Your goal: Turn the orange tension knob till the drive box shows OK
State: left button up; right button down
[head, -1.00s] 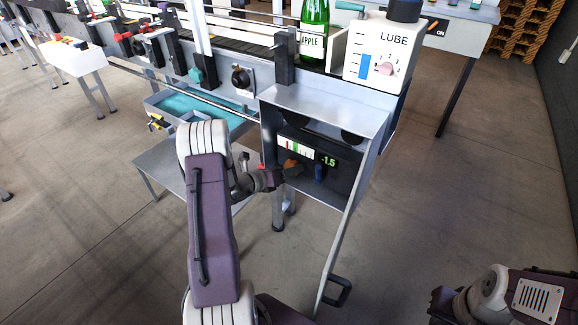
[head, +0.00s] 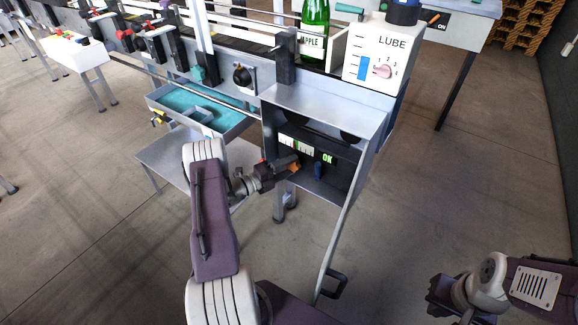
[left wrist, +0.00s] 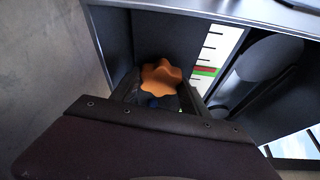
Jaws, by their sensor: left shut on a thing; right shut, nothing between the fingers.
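The orange tension knob (head: 294,167) sits on the dark panel inside the open drive box (head: 270,135). The display (head: 327,158) beside it shows a green OK. My left gripper (head: 288,168) is at the knob, and in the left wrist view the lobed orange knob (left wrist: 161,77) shows between its fingers. It is shut on the knob. The scale (left wrist: 208,62) in that view has a red and a green band. My right gripper (head: 440,297) is at the lower right, far from the box, shut and empty.
The box's open door (head: 340,225) hangs at the right with a black handle (head: 333,284). The LUBE unit (head: 385,55) and a green bottle (head: 315,30) stand above. A tray (head: 205,112) is at left.

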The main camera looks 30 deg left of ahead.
pick_arm(q)
jog(key=shift+n+t, duration=0.3)
jog(key=shift+n, duration=0.5)
jog(key=shift+h, duration=0.3)
jog(key=o, duration=1.4)
jog(key=shift+c, duration=0.2)
jog(key=shift+s+a, duration=0.25)
jog(key=shift+s, duration=0.05)
jog(key=p+v, duration=0.1)
jog(key=v, duration=0.7)
jog(key=shift+p, duration=0.35)
